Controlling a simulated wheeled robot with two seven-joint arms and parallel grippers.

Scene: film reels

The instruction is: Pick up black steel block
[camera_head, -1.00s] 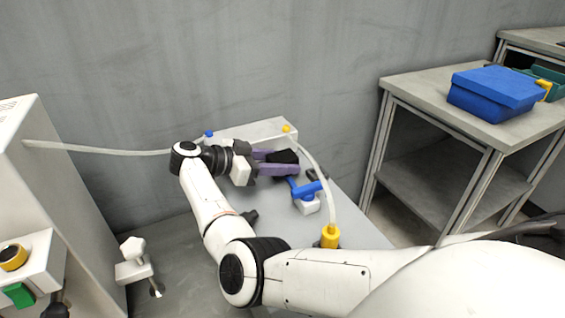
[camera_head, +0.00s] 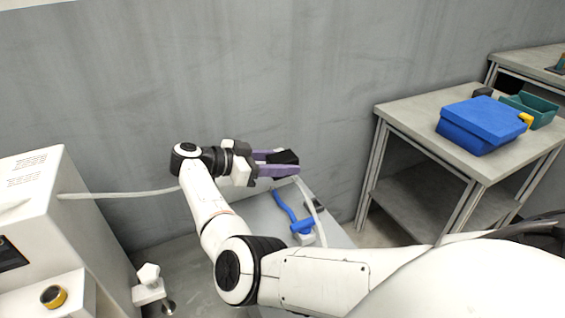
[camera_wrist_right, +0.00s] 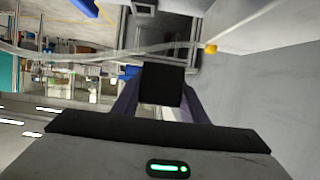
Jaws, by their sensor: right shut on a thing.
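The black steel block (camera_head: 283,157) is between the purple fingers of my right gripper (camera_head: 288,162). In the right wrist view the black block (camera_wrist_right: 162,84) shows as a dark square between the two fingers. My right gripper is shut on it and holds it in front of the grey wall, seemingly above the grey work surface (camera_head: 262,222). My left gripper is not in view.
A blue-handled fitting (camera_head: 302,226) and a pale hose (camera_head: 120,194) are close below and beside the gripper. A white machine (camera_head: 30,190) stands at left. At right, a table (camera_head: 400,112) bears a blue box (camera_head: 482,122) and a teal bin (camera_head: 532,108).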

